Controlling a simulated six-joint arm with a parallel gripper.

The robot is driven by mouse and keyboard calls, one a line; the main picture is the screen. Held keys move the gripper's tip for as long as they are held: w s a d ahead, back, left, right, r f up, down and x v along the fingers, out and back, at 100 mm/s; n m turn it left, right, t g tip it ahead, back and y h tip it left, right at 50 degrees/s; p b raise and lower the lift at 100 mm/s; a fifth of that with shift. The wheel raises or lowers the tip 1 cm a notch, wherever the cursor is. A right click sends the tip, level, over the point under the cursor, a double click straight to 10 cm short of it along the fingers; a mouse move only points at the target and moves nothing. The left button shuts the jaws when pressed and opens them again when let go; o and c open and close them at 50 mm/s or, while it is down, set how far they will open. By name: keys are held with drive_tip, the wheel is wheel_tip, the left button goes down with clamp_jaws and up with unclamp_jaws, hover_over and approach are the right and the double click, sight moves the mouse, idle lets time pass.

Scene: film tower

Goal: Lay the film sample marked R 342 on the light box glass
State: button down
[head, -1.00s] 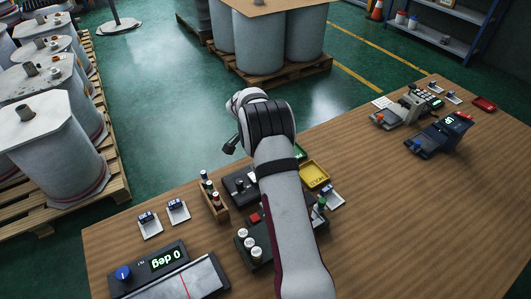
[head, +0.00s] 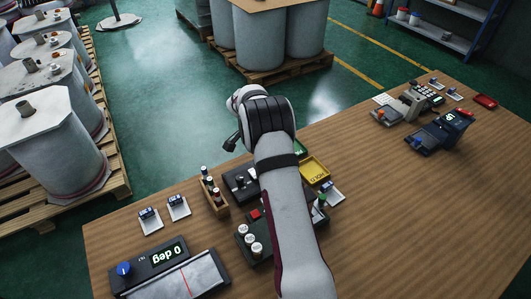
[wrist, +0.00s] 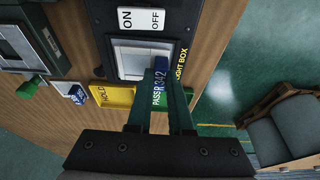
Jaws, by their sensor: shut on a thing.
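In the wrist view my gripper (wrist: 161,74) is shut on a film sample (wrist: 160,80) with a blue end and a label reading R 342. The sample overlaps the near right part of the light box glass (wrist: 130,61); I cannot tell whether it touches the glass. The light box (wrist: 101,15) is dark, with an ON/OFF switch plate (wrist: 141,19) beyond the glass. In the head view my arm hides the gripper and the sample, and the dark light box (head: 236,180) shows only partly beside the arm.
A yellow HOLD tray (wrist: 112,96) lies left of the fingers and a green PASS tray (wrist: 154,98) is partly behind them. A blue-topped sample (wrist: 77,94) sits farther left. In the head view, a wooden rack of vials (head: 214,196) stands left of the light box.

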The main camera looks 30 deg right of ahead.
drive_tip(key=shift+f, duration=0.1)
drive_tip(key=shift+c, duration=0.9)
unclamp_jaws()
drive_tip(key=shift+r, duration=3.5)
